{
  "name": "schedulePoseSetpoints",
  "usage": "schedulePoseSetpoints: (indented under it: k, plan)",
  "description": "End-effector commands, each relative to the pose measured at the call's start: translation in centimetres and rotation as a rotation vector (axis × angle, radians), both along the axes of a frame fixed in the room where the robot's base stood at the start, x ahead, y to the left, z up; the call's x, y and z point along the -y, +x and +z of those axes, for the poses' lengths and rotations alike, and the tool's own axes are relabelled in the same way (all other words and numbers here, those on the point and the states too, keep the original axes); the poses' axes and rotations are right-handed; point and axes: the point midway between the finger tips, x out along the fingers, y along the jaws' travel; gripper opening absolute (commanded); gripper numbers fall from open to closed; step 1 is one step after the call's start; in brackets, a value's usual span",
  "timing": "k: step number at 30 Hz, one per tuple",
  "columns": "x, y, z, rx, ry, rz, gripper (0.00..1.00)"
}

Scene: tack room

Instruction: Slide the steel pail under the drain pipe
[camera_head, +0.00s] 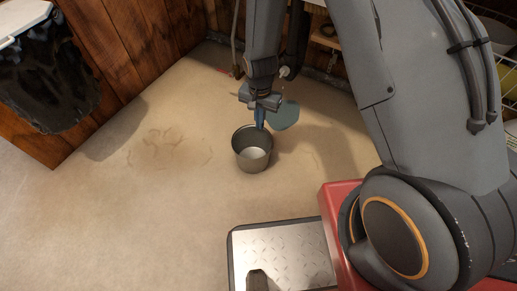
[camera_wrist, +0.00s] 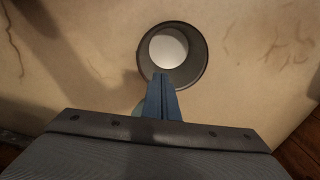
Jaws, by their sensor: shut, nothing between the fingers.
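The steel pail (camera_head: 253,161) stands upright on the floor in the middle of the head view. It looks empty, and its open top shows in the wrist view (camera_wrist: 197,68). My gripper (camera_head: 260,126) is shut and empty, pointing down at the pail's back rim. In the wrist view the blue fingertips (camera_wrist: 160,78) overlap the rim nearest them. I cannot tell whether they touch it or stand inside or outside. A flat blue-grey round patch (camera_head: 286,116) lies on the floor just behind and right of the pail. I cannot make out the drain pipe for certain.
Wooden walls (camera_head: 135,35) meet behind the pail. A thin upright line (camera_head: 234,40) runs near the corner. A dark draped bag or cover (camera_head: 50,80) is at the upper left. The floor (camera_head: 130,220) left of and before the pail is clear.

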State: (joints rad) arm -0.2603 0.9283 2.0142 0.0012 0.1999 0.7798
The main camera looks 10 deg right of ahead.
Motion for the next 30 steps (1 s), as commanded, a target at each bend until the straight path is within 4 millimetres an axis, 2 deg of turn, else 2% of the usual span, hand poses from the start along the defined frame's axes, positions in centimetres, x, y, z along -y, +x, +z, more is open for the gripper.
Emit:
schedulePoseSetpoints:
  k: [1, 3, 6, 9, 17, 20, 30]
  plan:
    - [-0.5, 0.4, -3.5, -0.004, -0.001, -0.013, 0.00]
    - [-1.0, 0.8, -6.2, -0.002, -0.001, -0.035, 0.00]
    - [-1.6, 1.1, -9.2, 0.000, -0.001, -0.058, 0.00]
    - [-1.9, 1.2, -10.8, 0.000, 0.000, -0.074, 0.00]
    - [-2.0, 1.3, -12.4, 0.001, -0.001, -0.082, 0.00]
    - [-2.0, 1.3, -13.6, 0.000, 0.000, -0.082, 0.00]
    - [-2.0, 1.3, -19.9, 0.000, -0.001, -0.082, 0.00]
